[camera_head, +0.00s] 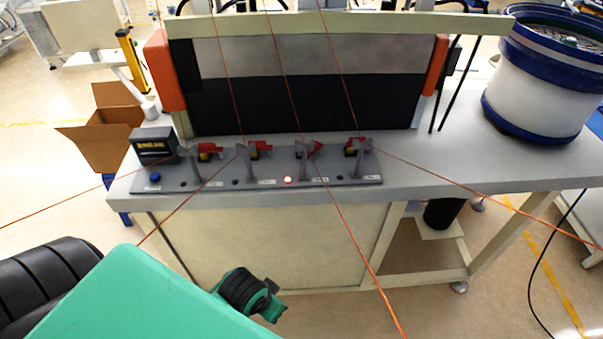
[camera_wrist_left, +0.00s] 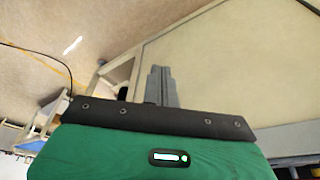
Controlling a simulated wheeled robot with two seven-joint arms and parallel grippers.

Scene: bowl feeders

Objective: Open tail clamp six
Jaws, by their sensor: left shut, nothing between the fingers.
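Several clamps with red parts stand in a row on a grey strip (camera_head: 240,181) along the bench's front edge: a leftmost clamp (camera_head: 207,149), a second clamp (camera_head: 258,149), a third clamp (camera_head: 309,150) and a rightmost clamp (camera_head: 356,146). Their labels are too small to read, so I cannot tell which is six. A lamp (camera_head: 288,180) glows red below the third clamp. In the left wrist view my left gripper (camera_wrist_left: 158,72) is shut and empty, its grey fingers close together. In the head view my left arm is low, in front of the bench and apart from the clamps. My right gripper is out of view.
A black display box (camera_head: 154,146) and a blue button (camera_head: 155,177) sit at the strip's left end. A blue-and-white bowl feeder (camera_head: 540,85) stands on the bench's right. Thin orange lines cross the view. A cardboard box (camera_head: 105,135) stands left of the bench.

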